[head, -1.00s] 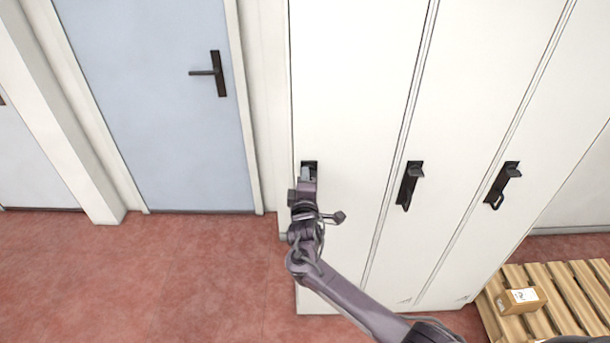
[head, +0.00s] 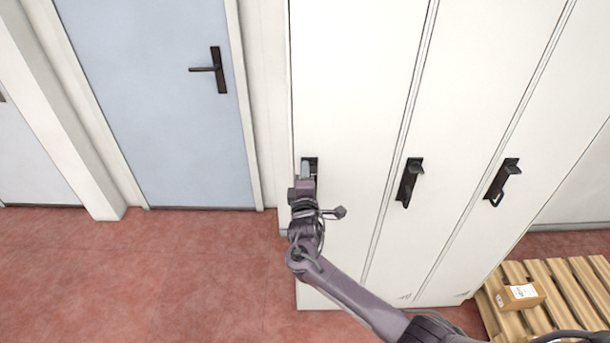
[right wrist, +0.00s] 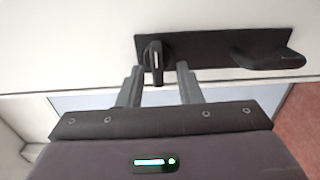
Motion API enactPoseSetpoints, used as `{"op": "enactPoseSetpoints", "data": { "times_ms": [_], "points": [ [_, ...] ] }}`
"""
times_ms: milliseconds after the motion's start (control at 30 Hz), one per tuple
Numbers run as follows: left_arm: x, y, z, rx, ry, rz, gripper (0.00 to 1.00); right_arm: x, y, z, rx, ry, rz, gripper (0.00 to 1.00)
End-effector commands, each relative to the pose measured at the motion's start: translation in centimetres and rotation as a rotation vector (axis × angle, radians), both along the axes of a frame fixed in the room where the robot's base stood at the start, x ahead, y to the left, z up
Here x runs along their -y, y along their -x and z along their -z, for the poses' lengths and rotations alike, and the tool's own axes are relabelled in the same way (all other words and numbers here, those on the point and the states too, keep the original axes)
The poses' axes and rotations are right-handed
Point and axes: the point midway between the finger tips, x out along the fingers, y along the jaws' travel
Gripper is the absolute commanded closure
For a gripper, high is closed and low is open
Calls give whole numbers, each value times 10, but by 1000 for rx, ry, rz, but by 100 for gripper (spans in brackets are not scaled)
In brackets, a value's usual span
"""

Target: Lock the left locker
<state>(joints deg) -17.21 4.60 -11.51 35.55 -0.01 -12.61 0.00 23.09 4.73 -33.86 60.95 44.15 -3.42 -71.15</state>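The left locker (head: 350,90) is a tall white door, shut, at the left end of the row in the head view. Its dark latch plate (head: 310,160) is partly hidden by my right gripper (head: 307,171). In the right wrist view the plate (right wrist: 210,46) carries a small dark turn knob (right wrist: 154,58) with a pale line, and a handle (right wrist: 270,58) to the right. My right gripper (right wrist: 158,76) is open, with one finger on each side of the knob. Gaps show between fingers and knob. My left gripper is in neither view.
Two more locker doors with dark latches (head: 410,182) (head: 502,181) stand to the right. A blue door (head: 150,100) is at the left. A wooden pallet (head: 570,285) with a small carton (head: 520,295) lies at the lower right. The red floor (head: 150,270) at left is clear.

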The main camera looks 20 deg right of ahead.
Motion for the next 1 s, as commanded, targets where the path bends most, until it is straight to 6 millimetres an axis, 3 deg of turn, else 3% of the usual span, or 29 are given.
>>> {"op": "enactPoseSetpoints", "data": {
  "times_ms": [367,800,1000],
  "points": [
    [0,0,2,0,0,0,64,-2,7,0,1,-2,-1,68],
    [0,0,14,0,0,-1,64,-19,66,1,1,-2,-1,68],
    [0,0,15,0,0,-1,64,-22,75,0,0,-1,0,68]
  ]
}}
